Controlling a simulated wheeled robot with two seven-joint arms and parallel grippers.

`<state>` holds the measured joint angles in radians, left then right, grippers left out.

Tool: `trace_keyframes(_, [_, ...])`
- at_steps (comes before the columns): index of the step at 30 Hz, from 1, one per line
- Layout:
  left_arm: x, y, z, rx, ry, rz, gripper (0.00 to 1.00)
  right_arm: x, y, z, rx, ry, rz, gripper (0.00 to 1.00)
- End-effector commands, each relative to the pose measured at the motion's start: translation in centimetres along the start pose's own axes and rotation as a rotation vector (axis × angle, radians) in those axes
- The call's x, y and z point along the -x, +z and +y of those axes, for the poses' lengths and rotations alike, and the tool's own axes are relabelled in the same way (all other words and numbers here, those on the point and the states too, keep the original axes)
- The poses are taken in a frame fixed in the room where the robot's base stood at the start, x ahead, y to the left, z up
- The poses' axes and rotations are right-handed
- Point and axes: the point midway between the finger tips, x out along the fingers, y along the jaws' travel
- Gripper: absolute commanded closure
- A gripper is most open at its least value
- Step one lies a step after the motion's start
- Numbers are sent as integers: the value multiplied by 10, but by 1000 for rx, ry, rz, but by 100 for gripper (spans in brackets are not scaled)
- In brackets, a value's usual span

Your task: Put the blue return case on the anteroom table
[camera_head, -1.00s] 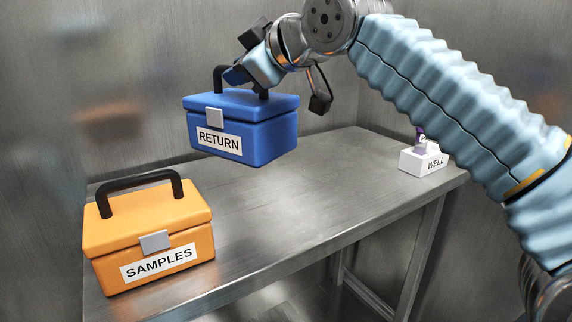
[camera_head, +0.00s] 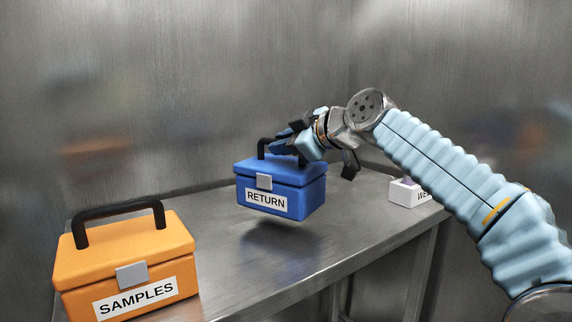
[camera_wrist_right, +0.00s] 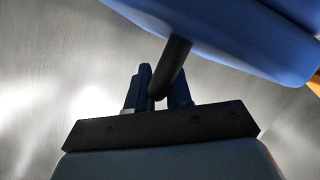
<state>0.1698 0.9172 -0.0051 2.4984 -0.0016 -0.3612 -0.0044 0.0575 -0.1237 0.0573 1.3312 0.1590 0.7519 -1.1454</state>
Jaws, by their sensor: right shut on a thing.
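The blue return case (camera_head: 280,188) has a black handle, a grey latch and a RETURN label. My right gripper (camera_head: 283,143) is shut on its handle. The case is upright and seems to hang a little above the metal table (camera_head: 235,250), with a shadow under it. In the right wrist view, the gripper fingers (camera_wrist_right: 157,90) close around the dark handle (camera_wrist_right: 172,65), and part of the blue case (camera_wrist_right: 235,35) shows at the top. My left gripper is not in view.
An orange SAMPLES case (camera_head: 125,260) with a black handle stands at the table's left front. Metal walls stand behind. The tabletop between the cases is bare.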

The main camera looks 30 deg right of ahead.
Motion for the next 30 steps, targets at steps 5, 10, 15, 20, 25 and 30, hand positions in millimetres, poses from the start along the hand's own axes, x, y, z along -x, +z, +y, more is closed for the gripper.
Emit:
trace_keyframes(5, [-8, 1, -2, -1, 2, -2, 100, -7, 21, -8, -3, 2, 0, 100])
trace_keyframes(10, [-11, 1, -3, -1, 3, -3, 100, -11, 30, -15, -2, 3, 1, 100])
trace_keyframes(15, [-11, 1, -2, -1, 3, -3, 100, -11, 30, -15, -1, 2, 1, 100])
trace_keyframes(20, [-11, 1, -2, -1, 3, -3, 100, -12, 32, -16, -2, 0, -2, 63])
trace_keyframes(25, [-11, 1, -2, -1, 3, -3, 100, -12, 31, -16, -2, 0, -1, 55])
trace_keyframes(30, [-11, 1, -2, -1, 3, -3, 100, -11, 31, -16, -2, 0, -1, 55])
